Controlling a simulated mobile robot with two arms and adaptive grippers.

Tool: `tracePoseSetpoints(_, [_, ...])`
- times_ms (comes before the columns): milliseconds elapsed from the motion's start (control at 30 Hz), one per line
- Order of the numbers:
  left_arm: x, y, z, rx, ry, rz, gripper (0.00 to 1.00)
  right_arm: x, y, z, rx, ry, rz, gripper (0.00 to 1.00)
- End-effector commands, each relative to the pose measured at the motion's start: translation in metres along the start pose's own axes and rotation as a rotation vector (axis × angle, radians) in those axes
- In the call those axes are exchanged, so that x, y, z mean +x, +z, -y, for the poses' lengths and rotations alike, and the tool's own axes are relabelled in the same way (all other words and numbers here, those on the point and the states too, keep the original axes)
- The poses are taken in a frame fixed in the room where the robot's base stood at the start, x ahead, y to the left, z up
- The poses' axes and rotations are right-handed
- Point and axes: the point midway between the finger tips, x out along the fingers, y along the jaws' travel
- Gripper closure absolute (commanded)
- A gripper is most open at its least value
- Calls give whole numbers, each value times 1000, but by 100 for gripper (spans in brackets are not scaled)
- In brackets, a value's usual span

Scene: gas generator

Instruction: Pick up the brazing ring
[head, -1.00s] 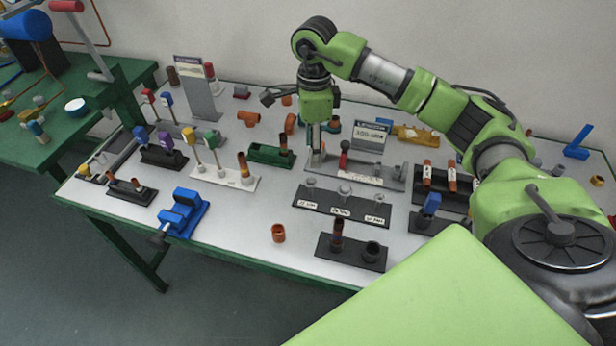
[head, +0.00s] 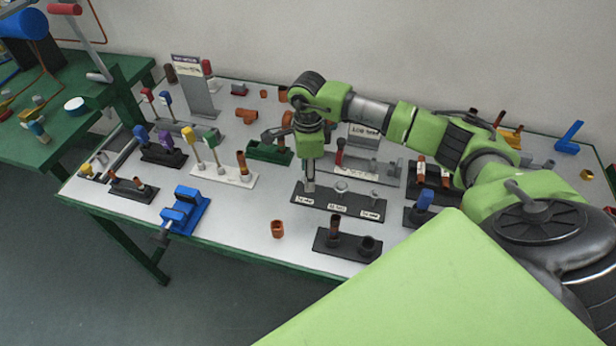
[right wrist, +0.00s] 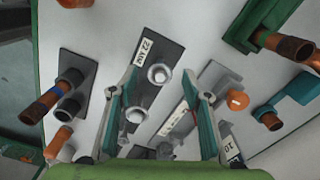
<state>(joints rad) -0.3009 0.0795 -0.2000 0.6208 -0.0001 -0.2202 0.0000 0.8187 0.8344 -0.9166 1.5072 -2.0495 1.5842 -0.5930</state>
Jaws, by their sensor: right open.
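A dark tray (head: 325,199) with white size labels stands in the middle of the table and carries small silver rings. One ring (head: 341,186) sits at its middle and another (head: 374,197) toward its right end. My right gripper (head: 309,187) points down over the tray's left end and hides what is there. In the right wrist view the gripper (right wrist: 162,82) is open, with a silver ring (right wrist: 159,73) showing between its fingertips and a second ring (right wrist: 136,115) nearer the left finger. I cannot tell which ring is the brazing ring. My left gripper is out of view.
A black holder (head: 348,248) with a copper tube stands in front of the tray. A grey rack (head: 377,167) and a green holder (head: 268,153) stand behind it. A copper fitting (head: 277,229) and a blue vise (head: 186,210) lie left, with bare tabletop between.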

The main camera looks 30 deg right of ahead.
Motion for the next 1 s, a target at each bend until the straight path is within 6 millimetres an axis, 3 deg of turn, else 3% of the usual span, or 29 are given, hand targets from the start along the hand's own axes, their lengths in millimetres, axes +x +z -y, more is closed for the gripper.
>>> tracePoseSetpoints(933, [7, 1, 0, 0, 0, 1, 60, 4, 0, 0, 0, 0, 0, 56])
tracePoseSetpoints(1000, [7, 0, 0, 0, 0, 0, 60, 4, 0, 0, 0, 0, 0, 71])
